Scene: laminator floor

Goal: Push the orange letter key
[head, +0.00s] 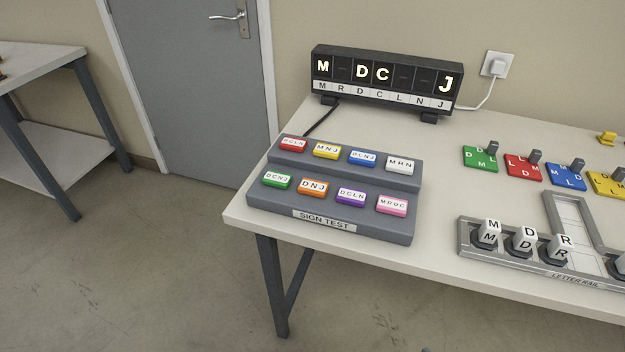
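The orange letter key (312,187), marked DNJ, sits in the front row of the grey sign test box (330,228), between the green key (277,180) and the purple key (351,196). The box stands at the left end of the white table. Behind it the black sign (385,84) shows M, D, C and J lit, with the other windows dark. Neither of my grippers is in view.
The back row holds red (292,144), yellow (326,150), blue (362,158) and white (400,166) keys; a pink key (392,204) ends the front row. To the right are coloured letter tiles and the letter rail (570,278) with letter blocks.

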